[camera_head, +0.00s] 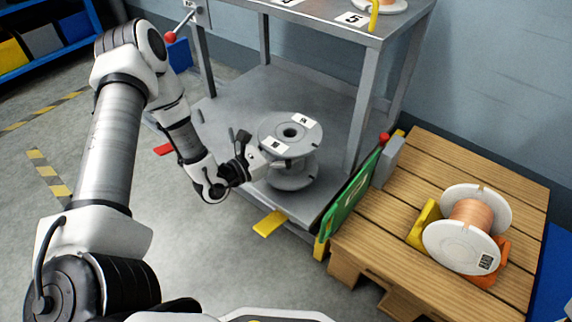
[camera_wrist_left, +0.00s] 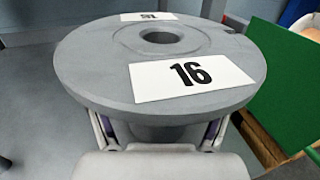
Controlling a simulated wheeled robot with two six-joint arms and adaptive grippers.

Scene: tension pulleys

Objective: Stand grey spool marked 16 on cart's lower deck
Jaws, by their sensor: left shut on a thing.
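The grey spool marked 16 (camera_head: 290,134) is upright, with its flanges level, at the front of the cart's lower deck (camera_head: 240,98). I cannot tell whether its bottom flange touches the deck. My left gripper (camera_head: 254,164) reaches in from the left and is shut on the spool below its top flange. In the left wrist view the spool's top flange (camera_wrist_left: 160,65) fills the middle, with a white 16 label and a centre hole. The fingers (camera_wrist_left: 160,132) show under the flange on both sides of the core. My right gripper is not in view.
A wooden pallet (camera_head: 400,230) at the right bears a white-flanged spool of copper wire (camera_head: 468,228) in yellow and orange holders. A green panel (camera_head: 350,200) stands between cart and pallet. The cart's upper deck (camera_head: 330,22) and posts stand above the lower deck. Blue shelving is at the upper left.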

